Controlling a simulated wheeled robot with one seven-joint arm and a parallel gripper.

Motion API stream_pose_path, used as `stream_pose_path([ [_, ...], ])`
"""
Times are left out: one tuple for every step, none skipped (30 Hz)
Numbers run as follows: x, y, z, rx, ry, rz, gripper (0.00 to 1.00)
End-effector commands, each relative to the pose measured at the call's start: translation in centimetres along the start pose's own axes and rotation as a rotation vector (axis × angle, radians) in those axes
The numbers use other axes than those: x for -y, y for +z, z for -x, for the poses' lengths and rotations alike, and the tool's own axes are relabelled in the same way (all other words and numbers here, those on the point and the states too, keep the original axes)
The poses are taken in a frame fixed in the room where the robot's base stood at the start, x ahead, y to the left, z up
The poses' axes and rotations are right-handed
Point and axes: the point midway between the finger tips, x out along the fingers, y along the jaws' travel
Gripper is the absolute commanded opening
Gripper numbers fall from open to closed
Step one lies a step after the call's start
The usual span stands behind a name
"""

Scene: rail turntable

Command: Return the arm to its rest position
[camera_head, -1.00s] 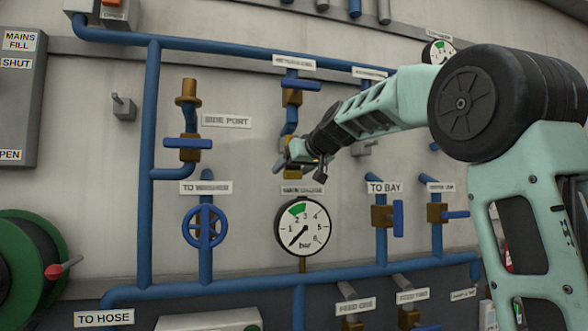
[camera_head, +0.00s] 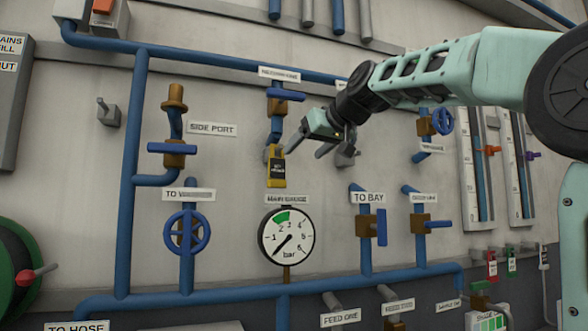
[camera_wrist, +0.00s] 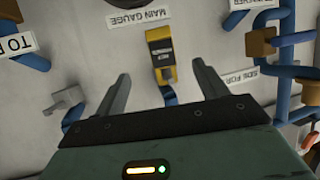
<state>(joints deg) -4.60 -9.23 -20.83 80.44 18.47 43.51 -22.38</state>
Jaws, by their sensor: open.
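My gripper (camera_head: 308,146) is in front of the pipe wall, right of the yellow and black device (camera_head: 277,168) on the blue pipe above the main gauge. In the wrist view my gripper (camera_wrist: 163,85) has its two fingers wide apart with nothing held between them. The yellow device (camera_wrist: 161,55) shows beyond the gap between the fingers, apart from them. My arm reaches in from the right, roughly level.
The main gauge (camera_head: 286,236) is below the device. A blue round valve wheel (camera_head: 187,232) and a blue lever (camera_head: 172,148) are at left. The To Bay valve (camera_head: 381,227) is at lower right. A green hose reel (camera_head: 20,270) stands at lower left.

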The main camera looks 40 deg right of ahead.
Motion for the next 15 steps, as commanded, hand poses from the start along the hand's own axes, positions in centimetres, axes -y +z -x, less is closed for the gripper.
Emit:
stream_pose_path([
  [0.0,0.1,0.9,-0.003,0.001,0.001,0.72],
  [0.0,0.1,1.4,-0.003,0.000,0.001,0.72],
  [0.0,0.1,1.9,-0.002,-0.001,0.000,0.72],
  [0.0,0.1,2.2,-0.002,-0.001,0.000,0.72],
  [0.0,0.0,2.6,-0.002,-0.001,0.000,0.72],
  [0.0,0.0,2.9,-0.002,0.000,0.001,0.72],
  [0.0,0.0,3.1,-0.001,0.000,0.001,0.72],
  [0.0,0.0,3.3,0.000,0.000,0.001,0.72],
  [0.0,0.0,3.4,0.001,0.000,0.001,0.72],
  [0.0,0.0,3.5,0.001,0.000,0.001,0.72],
  [0.0,0.0,3.5,0.001,0.000,0.001,0.72],
  [0.0,0.0,3.5,0.001,0.000,0.001,0.72],
  [0.0,0.0,3.6,0.001,0.000,0.001,0.72],
  [0.0,0.0,3.6,0.001,0.000,0.001,0.72],
  [0.0,0.0,3.5,0.001,0.000,0.001,0.72],
])
